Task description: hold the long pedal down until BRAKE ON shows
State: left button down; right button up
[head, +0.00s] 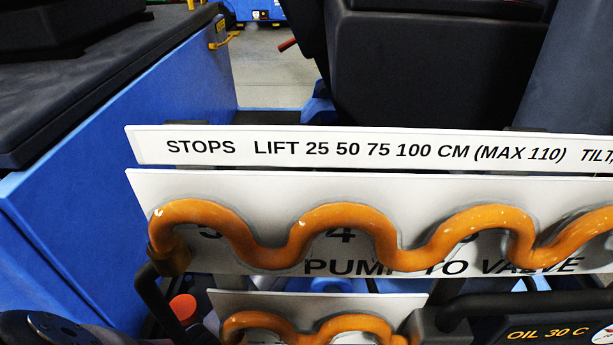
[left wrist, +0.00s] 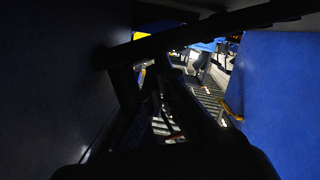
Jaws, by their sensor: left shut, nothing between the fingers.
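I cannot make out the long pedal in either view, and no BRAKE ON sign is readable. My left gripper (left wrist: 160,80) shows as a dark shape in the left wrist view, low inside a shadowed space. Its fingers are shut with nothing between them. Whether it touches anything is too dark to tell. A dark display reading OIL 30 C (head: 548,333) is at the lower right of the head view, partly cut off. My right gripper is in neither view.
Orange wavy hoses (head: 345,218) run across a white PUMP TO VALVE plate (head: 270,185). A STOPS/LIFT sign (head: 350,150) sits above it. A blue body panel (head: 130,165) stands left. A dark bar (left wrist: 205,30) crosses the wrist view above a slatted grey surface (left wrist: 208,98).

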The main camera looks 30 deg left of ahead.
pick_arm(q)
jog(key=shift+d+f, duration=0.25)
jog(key=shift+f, duration=0.5)
jog(key=shift+a+f, duration=0.1)
dwell(1.2)
notch_tip(320, 180, up, 11)
jog(key=shift+f, duration=0.15)
dwell(0.3)
dwell(0.4)
